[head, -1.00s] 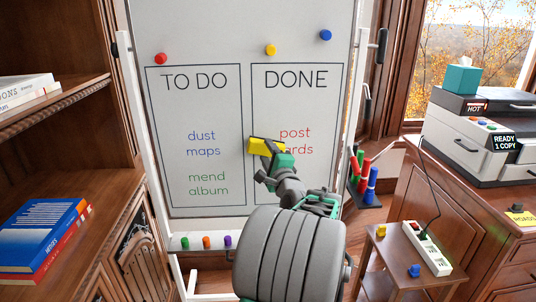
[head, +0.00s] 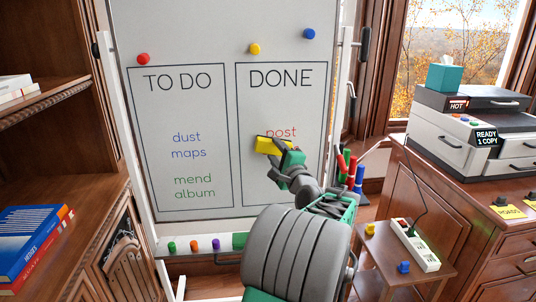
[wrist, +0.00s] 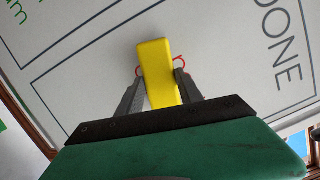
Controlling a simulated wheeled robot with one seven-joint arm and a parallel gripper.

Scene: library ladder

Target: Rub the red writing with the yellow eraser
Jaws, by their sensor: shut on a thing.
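The whiteboard (head: 215,115) has two framed columns, TO DO and DONE. The red writing (head: 281,132) is in the DONE column; "post" shows in the head view, and the line under it is hidden behind the eraser and my gripper. My gripper (head: 281,150) is shut on the yellow eraser (head: 268,145), which is at the red writing. In the wrist view the eraser (wrist: 157,75) sits between the two fingers, and bits of red letters (wrist: 180,63) show on both sides of it. I cannot tell whether it touches the board.
Blue "dust maps" (head: 188,146) and green "mend album" (head: 194,187) are in the TO DO column. Red, yellow and blue magnets are above. A ledge below holds small coloured pieces (head: 194,245). A bookshelf (head: 60,130) stands left; a small table (head: 385,250) and printer (head: 465,130) stand right.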

